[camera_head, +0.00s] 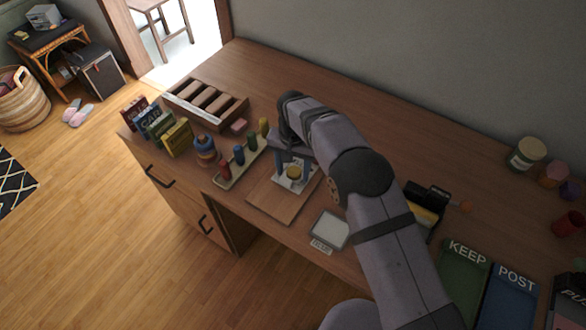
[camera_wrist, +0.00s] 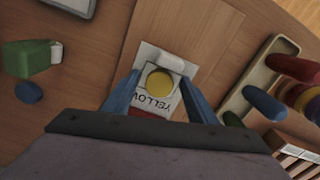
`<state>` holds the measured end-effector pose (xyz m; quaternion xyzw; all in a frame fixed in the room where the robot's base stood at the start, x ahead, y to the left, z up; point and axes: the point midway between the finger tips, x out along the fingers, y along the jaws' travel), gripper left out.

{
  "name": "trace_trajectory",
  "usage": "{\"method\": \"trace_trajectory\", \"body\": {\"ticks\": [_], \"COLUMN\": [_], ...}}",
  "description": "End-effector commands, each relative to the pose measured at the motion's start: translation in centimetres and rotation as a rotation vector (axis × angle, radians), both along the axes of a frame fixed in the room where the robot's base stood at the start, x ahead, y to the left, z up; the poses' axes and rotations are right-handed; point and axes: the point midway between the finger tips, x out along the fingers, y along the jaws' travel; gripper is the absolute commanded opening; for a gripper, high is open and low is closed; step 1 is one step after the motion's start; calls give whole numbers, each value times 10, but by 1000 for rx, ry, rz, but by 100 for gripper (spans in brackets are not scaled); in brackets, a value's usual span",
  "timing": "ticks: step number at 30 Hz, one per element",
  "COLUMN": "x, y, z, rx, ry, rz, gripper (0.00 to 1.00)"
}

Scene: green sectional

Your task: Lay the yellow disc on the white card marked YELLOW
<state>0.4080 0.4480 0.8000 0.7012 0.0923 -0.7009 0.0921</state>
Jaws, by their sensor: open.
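The yellow disc (camera_wrist: 160,84) lies on the white card (camera_wrist: 150,55) marked YELLOW, with the lettering visible beside the disc on the side nearer my gripper. In the head view the disc (camera_head: 293,172) and the card (camera_head: 282,184) show on a wooden board (camera_head: 275,204). My gripper (camera_wrist: 159,78) is open, with its blue fingers on either side of the disc and a visible gap to each. My gripper (camera_head: 292,167) also shows in the head view, low over the card. Part of the card is hidden by my fingers and palm.
A tray (camera_head: 228,181) of coloured pegs stands left of the board. A wooden rack (camera_head: 205,101) and small boxes (camera_head: 177,138) are beyond it. A small scale-like device (camera_head: 330,229) is to the right. Green KEEP (camera_head: 462,270) and blue POST (camera_head: 509,298) trays lie further right.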

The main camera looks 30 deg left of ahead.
Motion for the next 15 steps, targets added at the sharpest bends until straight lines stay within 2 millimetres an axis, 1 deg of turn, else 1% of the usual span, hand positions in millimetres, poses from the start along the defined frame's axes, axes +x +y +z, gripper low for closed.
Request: {"method": "trace_trajectory", "body": {"ticks": [5,8,11,15], "x": [0,1,1,1], "y": [0,1,1,1], "z": [7,17,31,56], "rx": [1,3,4,4], "ry": [-1,-2,-3,-3], "rz": [0,0,0,0], "gripper": [52,52,52,52]}}
